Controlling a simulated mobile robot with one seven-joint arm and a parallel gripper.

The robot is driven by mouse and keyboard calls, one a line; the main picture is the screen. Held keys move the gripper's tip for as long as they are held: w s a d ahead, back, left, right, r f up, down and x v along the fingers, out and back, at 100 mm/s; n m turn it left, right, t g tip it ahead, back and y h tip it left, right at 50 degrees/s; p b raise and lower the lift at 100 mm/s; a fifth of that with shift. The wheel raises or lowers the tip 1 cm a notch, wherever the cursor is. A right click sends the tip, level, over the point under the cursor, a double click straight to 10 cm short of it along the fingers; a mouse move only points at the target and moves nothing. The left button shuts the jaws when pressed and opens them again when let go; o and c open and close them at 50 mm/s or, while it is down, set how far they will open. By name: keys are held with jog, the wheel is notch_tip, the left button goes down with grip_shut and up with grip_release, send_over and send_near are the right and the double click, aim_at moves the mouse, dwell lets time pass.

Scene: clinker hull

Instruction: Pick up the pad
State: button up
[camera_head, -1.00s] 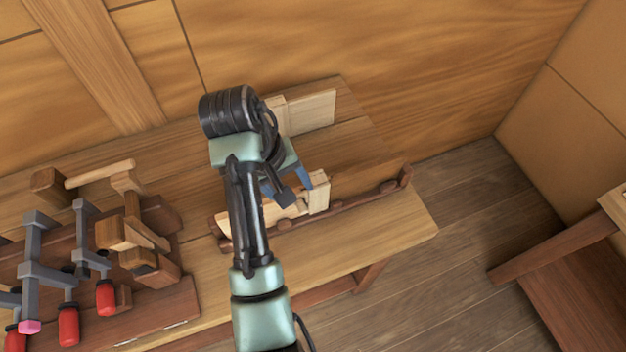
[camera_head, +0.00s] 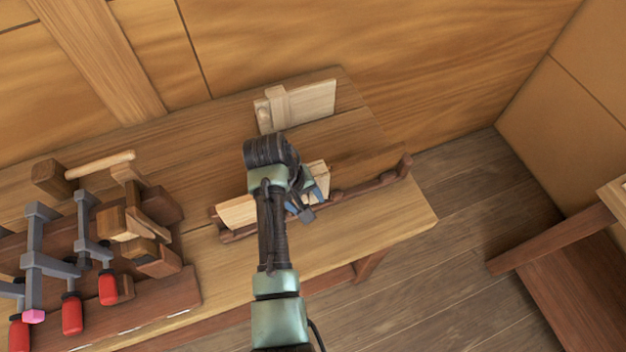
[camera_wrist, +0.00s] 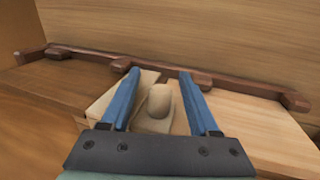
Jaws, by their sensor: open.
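A small pale wooden piece with a rounded top (camera_wrist: 159,101), which I take to be the pad, stands between my fingers in the wrist view. A pale block (camera_head: 320,171) beside my gripper in the head view may be the same piece; my arm partly hides it. My gripper (camera_wrist: 159,75) is open, with one blue finger on each side of the rounded piece. I cannot tell whether either finger touches it. In the head view my gripper (camera_head: 306,204) is low over the bench by the dark rail.
A dark knobbed rail (camera_head: 350,192) runs along the bench (camera_head: 400,225) front. Pale planks lie behind it, one at left (camera_head: 236,212). A pale board (camera_head: 310,100) with a crosspiece stands at the back. Red-handled clamps (camera_head: 72,312) and wooden tools crowd the left.

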jog(key=shift+d+f, duration=0.1)
jog(key=shift+f, duration=0.1)
grip_shut()
jog(key=shift+r, duration=0.1)
dwell(0.5)
